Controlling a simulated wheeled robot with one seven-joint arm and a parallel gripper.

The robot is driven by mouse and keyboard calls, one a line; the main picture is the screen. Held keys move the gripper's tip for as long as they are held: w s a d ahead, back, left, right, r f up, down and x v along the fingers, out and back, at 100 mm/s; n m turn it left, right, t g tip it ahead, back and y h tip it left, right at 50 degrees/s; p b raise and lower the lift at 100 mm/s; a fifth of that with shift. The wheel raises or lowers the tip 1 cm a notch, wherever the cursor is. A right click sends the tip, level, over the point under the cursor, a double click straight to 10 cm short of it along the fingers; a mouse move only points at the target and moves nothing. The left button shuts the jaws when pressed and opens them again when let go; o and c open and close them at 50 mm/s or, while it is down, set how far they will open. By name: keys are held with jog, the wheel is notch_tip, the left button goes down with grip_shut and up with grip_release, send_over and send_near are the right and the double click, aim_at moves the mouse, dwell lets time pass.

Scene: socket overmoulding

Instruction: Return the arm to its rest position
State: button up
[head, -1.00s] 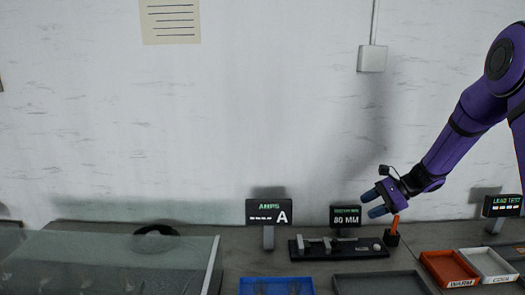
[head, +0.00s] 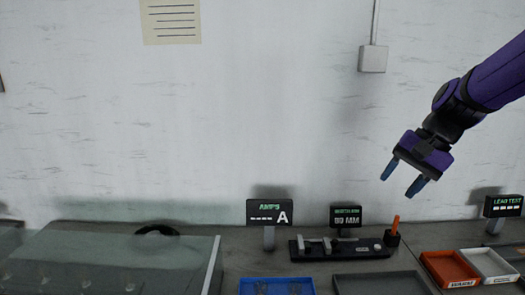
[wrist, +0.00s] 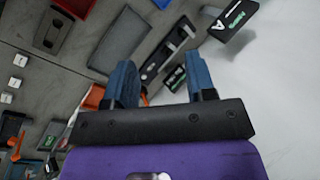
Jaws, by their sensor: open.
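My purple arm reaches in from the right in the head view. My gripper (head: 403,179) is open and empty, with its two blue fingers pointing down and to the left. It is in the air above the bench, over the orange-handled tool (head: 395,226) and apart from everything. In the wrist view my gripper (wrist: 163,85) shows its blue fingers spread, with nothing between them that it holds.
A black fixture (head: 345,248) stands on the bench by the AMPS display (head: 269,212) and the 80 MM display (head: 346,216). A blue tray (head: 250,287), a grey tray (head: 380,284) and an orange tray (head: 450,268) lie in front. A clear cover (head: 214,265) is at left. The air before the wall is free.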

jog(key=s+d+r+n+t+h, duration=0.1)
jog(key=s+r+n+t+h, duration=0.1)
jog(key=s, duration=0.7)
jog(key=s+d+r+n+t+h, duration=0.1)
jog(key=s+n, duration=0.3)
jog(key=s, duration=0.5)
jog(key=shift+s+r+n+t+h, duration=0.3)
jog(key=shift+r+t+h, duration=0.2)
jog(key=shift+r+h, duration=0.4)
